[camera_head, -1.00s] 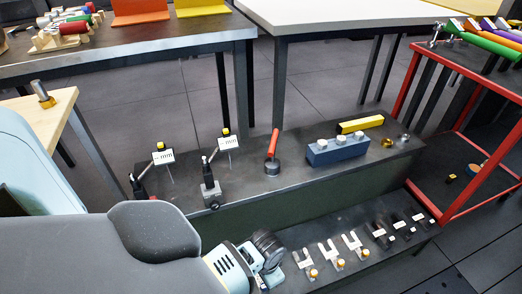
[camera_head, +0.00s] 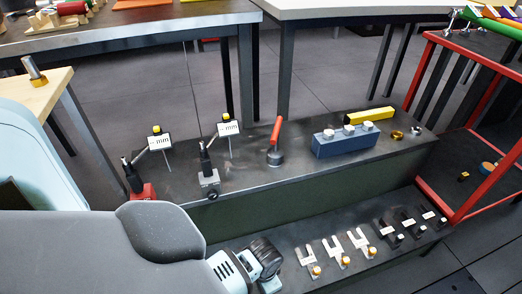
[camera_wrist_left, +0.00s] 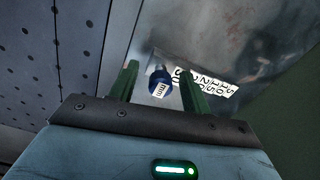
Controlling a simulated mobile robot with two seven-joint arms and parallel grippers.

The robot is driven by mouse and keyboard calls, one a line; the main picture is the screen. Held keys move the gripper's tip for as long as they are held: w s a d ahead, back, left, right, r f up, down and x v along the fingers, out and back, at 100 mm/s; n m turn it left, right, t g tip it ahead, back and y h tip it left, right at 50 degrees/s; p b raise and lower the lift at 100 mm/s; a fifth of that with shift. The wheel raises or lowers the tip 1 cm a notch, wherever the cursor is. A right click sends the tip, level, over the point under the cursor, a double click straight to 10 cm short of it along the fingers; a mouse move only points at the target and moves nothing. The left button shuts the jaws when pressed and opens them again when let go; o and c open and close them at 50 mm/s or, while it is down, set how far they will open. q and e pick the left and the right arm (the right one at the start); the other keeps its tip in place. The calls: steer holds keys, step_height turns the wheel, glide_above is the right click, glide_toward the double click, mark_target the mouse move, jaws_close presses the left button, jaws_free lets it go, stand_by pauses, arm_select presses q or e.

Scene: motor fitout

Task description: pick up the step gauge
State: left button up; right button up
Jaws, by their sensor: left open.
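In the left wrist view, a blue round knob with a white "mm" label (camera_wrist_left: 158,84) lies between my fingertips. Beside it is a white strip of numbers (camera_wrist_left: 208,84) on a shiny grey surface. I take these to be the step gauge, though its full shape is unclear. My left gripper (camera_wrist_left: 162,80) is open around the knob's sides, with no visible grip on it. In the head view, my left arm reaches over the left part of the lower shelf (camera_head: 300,235), and its wrist hides what is beneath. My right gripper is not in view.
Several fork-shaped gauges (camera_head: 335,250) lie right of my wrist. On the upper ledge stand two dial stands (camera_head: 208,180), a red-handled tool (camera_head: 275,150), a blue block (camera_head: 345,140) and a yellow bar (camera_head: 368,116). A red-framed rack (camera_head: 452,150) is at the right.

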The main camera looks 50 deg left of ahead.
arm_select(q)
steer(key=shift+r, duration=0.1)
steer(key=shift+c, duration=1.3)
jaws_close()
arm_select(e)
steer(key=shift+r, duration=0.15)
arm_select(q)
steer(key=shift+w, duration=0.1)
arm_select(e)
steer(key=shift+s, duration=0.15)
